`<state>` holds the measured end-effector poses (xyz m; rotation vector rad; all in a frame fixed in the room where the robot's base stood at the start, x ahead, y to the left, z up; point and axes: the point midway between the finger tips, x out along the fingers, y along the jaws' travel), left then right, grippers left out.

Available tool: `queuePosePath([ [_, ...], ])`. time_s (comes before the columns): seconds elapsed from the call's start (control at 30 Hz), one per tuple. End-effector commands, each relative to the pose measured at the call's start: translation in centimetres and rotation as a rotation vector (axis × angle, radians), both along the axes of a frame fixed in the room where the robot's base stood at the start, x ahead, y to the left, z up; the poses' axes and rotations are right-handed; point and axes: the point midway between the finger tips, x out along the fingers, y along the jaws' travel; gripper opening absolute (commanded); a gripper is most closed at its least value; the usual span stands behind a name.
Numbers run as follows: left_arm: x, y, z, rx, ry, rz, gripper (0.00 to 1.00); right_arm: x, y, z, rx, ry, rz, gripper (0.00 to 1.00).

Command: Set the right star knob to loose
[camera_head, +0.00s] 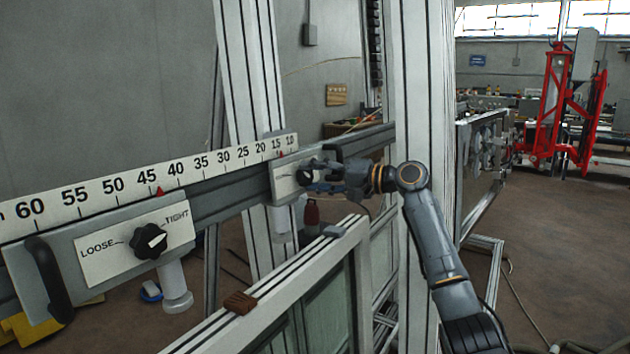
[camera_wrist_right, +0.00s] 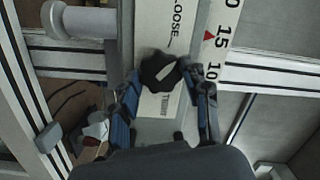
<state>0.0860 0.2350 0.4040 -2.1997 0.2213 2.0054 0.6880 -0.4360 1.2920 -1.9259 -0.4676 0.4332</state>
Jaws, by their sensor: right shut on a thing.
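The right star knob (camera_wrist_right: 151,66) is black, with a white pointer mark, on a pale plate (camera_wrist_right: 153,105) reading LOOSE at the top and TIGHT below in the right wrist view. The mark lies slanted; I cannot tell which label it points at. My right gripper (camera_wrist_right: 160,78) is shut on the knob, one blue finger on each side. In the head view my right gripper (camera_head: 312,174) covers most of the knob at the right carriage plate (camera_head: 284,184). My left gripper is not in view.
A left star knob (camera_head: 149,241) on the left carriage points toward TIGHT. A black handle (camera_head: 48,280) stands at its left. A numbered ruler (camera_head: 110,190) runs along the rail above. An upright aluminium post (camera_head: 418,90) stands close behind my right arm.

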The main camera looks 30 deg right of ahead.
Motion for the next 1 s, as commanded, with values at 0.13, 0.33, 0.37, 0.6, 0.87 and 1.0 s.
queuePosePath([
  [0.13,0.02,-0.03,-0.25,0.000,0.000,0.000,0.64,0.03,0.01,-0.13,-0.118,-0.046,0.014,0.15],
  [0.33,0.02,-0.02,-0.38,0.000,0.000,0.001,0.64,0.04,-0.03,-0.11,-0.253,-0.101,0.029,0.15],
  [0.37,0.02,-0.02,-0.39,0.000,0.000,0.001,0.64,0.04,-0.03,-0.12,-0.271,-0.107,0.031,0.15],
  [0.6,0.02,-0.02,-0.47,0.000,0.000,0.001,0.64,0.04,-0.03,-0.06,-0.366,-0.147,0.042,0.15],
  [0.87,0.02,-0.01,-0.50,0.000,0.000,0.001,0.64,0.05,-0.02,-0.05,-0.406,-0.164,0.046,0.15],
  [1.0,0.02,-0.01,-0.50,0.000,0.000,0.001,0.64,0.05,-0.02,-0.05,-0.410,-0.165,0.047,0.15],
])
